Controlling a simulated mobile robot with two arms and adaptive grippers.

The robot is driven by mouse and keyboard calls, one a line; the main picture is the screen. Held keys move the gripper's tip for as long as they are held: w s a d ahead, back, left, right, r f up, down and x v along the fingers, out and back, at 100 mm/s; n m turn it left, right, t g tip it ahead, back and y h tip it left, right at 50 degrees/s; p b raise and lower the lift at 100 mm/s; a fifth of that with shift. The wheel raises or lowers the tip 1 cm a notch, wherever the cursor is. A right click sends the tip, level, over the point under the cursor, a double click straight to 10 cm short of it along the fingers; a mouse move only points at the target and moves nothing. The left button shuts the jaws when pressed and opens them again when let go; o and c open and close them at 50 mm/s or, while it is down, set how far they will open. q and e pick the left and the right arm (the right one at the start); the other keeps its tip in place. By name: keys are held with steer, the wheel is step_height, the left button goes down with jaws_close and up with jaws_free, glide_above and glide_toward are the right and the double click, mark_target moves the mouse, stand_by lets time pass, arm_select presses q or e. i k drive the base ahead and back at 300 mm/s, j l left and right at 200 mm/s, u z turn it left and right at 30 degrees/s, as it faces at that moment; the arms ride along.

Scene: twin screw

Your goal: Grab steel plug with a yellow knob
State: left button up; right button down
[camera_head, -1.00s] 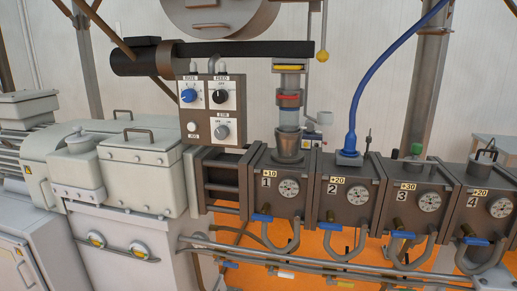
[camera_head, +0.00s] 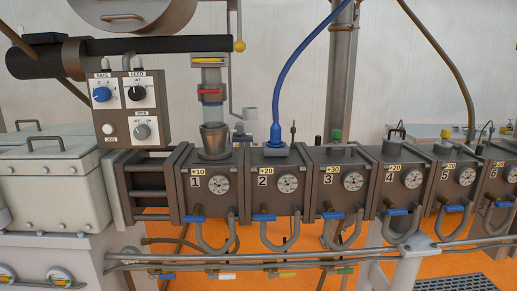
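A plug with a small yellow knob (camera_head: 446,132) sits on top of the barrel block marked 5 (camera_head: 457,180), toward the right. It is small here, so its steel body is hard to make out. A green-knobbed plug (camera_head: 336,135) sits on the block marked 3 (camera_head: 343,185). Neither of my grippers is in view.
Blocks 1 to 6 form a row across the middle. A blue hose (camera_head: 290,90) rises from block 2. A feed tube (camera_head: 212,100) stands on block 1. Pipes with blue-handled valves (camera_head: 265,218) run along the front. A control box (camera_head: 130,107) stands left.

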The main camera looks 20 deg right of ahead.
mark_target(445, 134)
steer(key=z, duration=1.7)
steer(key=i+z, duration=0.35)
